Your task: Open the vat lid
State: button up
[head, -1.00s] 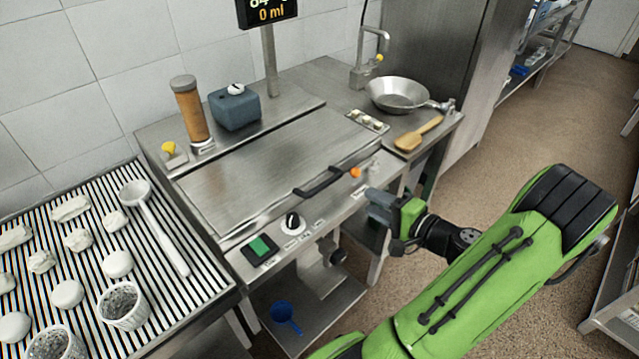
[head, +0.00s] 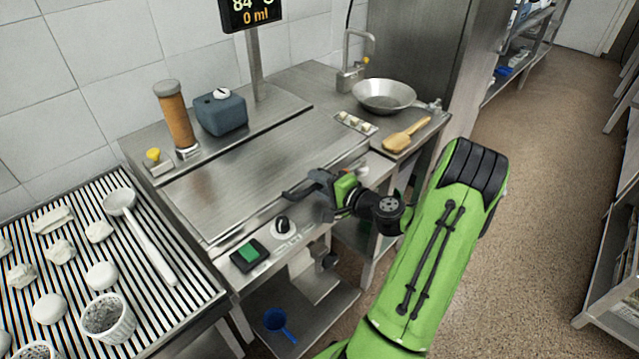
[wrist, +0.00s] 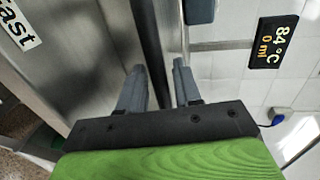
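The vat lid (head: 235,170) is a flat steel panel lying closed on the vat in the head view. Its dark bar handle (head: 292,192) is at the front edge, partly hidden by my gripper (head: 317,182). In the wrist view, the dark handle (wrist: 148,38) runs down toward the gap between the two grey fingers of my gripper (wrist: 159,78). The fingers stand apart, with the bar reaching between them. I see no firm grip on it.
A striped rack (head: 165,285) with dough pieces, a ladle and cups stands at left. A blue-grey box (head: 221,115) and an orange cylinder (head: 176,118) stand behind the lid. A metal pan (head: 384,96) and a wooden paddle (head: 407,135) lie at right.

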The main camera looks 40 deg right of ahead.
grip_shut()
jog(key=shift+r, duration=0.15)
